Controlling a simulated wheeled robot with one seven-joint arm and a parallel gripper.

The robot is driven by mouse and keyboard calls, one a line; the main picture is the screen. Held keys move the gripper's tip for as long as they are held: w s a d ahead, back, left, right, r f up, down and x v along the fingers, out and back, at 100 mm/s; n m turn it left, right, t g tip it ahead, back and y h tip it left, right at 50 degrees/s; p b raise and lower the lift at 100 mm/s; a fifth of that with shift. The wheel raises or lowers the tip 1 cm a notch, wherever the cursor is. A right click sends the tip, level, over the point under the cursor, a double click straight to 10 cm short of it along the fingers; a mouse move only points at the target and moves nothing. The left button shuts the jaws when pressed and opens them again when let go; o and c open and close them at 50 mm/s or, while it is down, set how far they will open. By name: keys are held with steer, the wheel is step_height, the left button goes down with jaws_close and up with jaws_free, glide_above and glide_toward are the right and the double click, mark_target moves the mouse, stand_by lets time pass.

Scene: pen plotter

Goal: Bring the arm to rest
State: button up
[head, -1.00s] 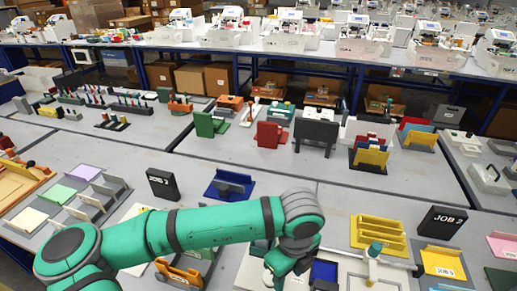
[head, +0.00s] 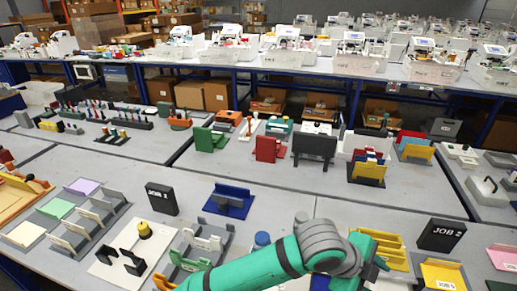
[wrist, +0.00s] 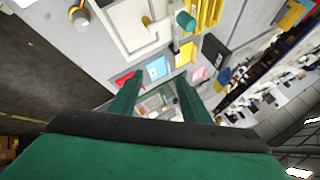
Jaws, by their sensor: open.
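My green arm (head: 262,268) reaches in from the bottom of the head view, with its grey joint (head: 328,240) above the front table. My gripper, beyond that joint, is mostly hidden there by my arm. In the wrist view my gripper (wrist: 158,92) has its two green fingers wide apart, with nothing between them. The table and its coloured trays show past the fingertips, apart from them.
A yellow rack (head: 390,250) stands close beside my arm, with the JOB 2 block (head: 442,235) to its right. The JOB 1 block (head: 161,198) and a blue holder (head: 229,201) stand to the left. Grey table is bare between the blue holder and the JOB 2 block.

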steer(key=w+d+r+n+t+h, duration=0.2)
steer(key=d+r+n+t+h, duration=0.15)
steer(key=r+n, duration=0.2)
steer(key=w+d+r+n+t+h, duration=0.25)
steer(key=r+n+h, duration=0.2)
steer(key=r, duration=0.25)
steer(key=w+a+f+n+t+y, duration=0.2)
steer(key=a+f+n+t+y, duration=0.4)
steer(key=a+f+n+t, duration=0.5)
steer(key=s+a+f+n+y, duration=0.7)
steer(key=a+f, duration=0.2)
steer(key=s+a+f+g+y, duration=0.1)
steer(key=s+a+f, duration=0.2)
steer(key=s, duration=0.4)
steer(key=s+a+f+m+g+y, duration=0.1)
steer(key=s+a+f, duration=0.2)
steer(key=s+a, duration=0.3)
steer(key=s+a+f+g+y, duration=0.1)
steer(key=s+a+f, duration=0.2)
steer(key=s, duration=0.7)
steer(key=shift+a, duration=0.9)
